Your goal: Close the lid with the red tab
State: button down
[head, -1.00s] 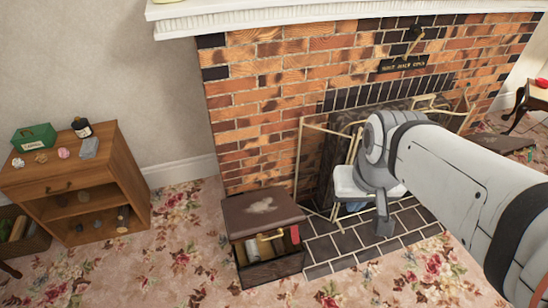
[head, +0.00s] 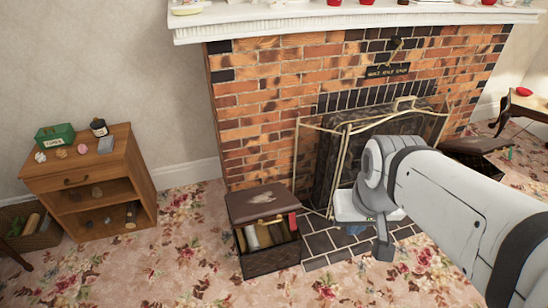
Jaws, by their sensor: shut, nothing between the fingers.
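A dark box (head: 270,262) stands on the floor at the left end of the hearth. Its brown lid (head: 240,208) is raised, and pale and yellowish things show in the gap beneath it. A red tab (head: 293,221) shows at the right side of the opening, just under the lid. My gripper (head: 383,251) points down over the hearth, to the right of the box and apart from it. It is shut and empty.
A brick fireplace with a brass-framed screen (head: 318,160) stands behind. A wooden cabinet (head: 95,180) with small items is at left. Another dark-lidded box (head: 474,146) sits at far right. Flowered carpet (head: 190,265) is clear in front.

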aim_at(259, 204)
jog(key=u, duration=0.15)
jog(key=i, duration=0.9)
jog(key=z, duration=0.05)
